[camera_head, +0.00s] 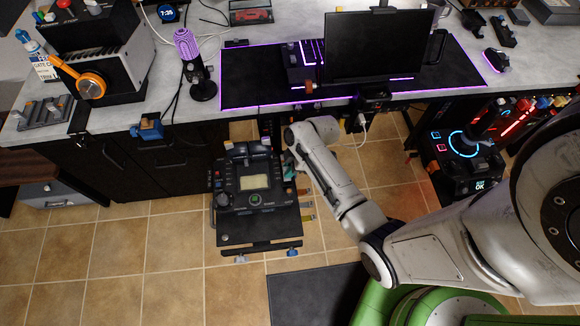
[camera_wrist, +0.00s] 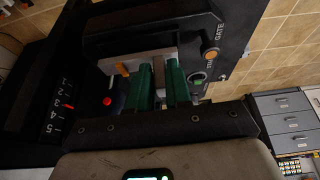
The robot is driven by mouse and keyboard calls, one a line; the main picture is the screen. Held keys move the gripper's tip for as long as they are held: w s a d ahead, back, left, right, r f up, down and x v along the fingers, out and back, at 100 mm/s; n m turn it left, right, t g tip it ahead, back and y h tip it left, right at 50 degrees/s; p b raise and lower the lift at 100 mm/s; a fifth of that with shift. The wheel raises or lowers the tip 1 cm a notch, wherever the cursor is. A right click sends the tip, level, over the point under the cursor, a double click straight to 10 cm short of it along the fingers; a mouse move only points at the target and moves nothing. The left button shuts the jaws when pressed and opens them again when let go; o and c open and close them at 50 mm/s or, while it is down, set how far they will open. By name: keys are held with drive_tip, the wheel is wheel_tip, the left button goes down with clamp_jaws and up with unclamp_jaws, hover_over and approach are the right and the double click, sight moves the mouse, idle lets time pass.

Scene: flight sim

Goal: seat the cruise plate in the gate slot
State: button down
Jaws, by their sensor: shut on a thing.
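In the wrist view, my gripper (camera_wrist: 160,78) has two green fingers shut on a pale grey piece, which I take for the cruise plate (camera_wrist: 159,70). The fingers hide part of it. A pale grey bar with an orange mark runs across the fingers' far ends; I cannot tell whether it is part of the plate. A black panel marked GATE (camera_wrist: 212,38) lies just beyond and right of the fingers. The gate slot itself cannot be made out, nor whether the plate touches it. In the head view, my gripper (camera_head: 290,168) is at the right side of the black console (camera_head: 232,225).
The wrist view shows a scale numbered 1 to 5 (camera_wrist: 58,105) and a red button (camera_wrist: 107,101) at left, and grey drawers (camera_wrist: 288,115) at right. The desk (camera_head: 235,58) overhangs behind the console. Tiled floor (camera_head: 170,255) is clear at left; a dark mat (camera_head: 315,290) lies in front.

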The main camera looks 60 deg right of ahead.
drive_tip(key=shift+f+b, duration=0.95)
drive_tip(key=shift+f, duration=0.45)
drive_tip(key=c, duration=1)
unclamp_jaws()
drive_tip(key=shift+o, duration=0.2)
drive_tip(key=p+v, duration=0.1)
drive_tip(key=v, duration=0.9)
drive_tip(key=shift+r, duration=0.35)
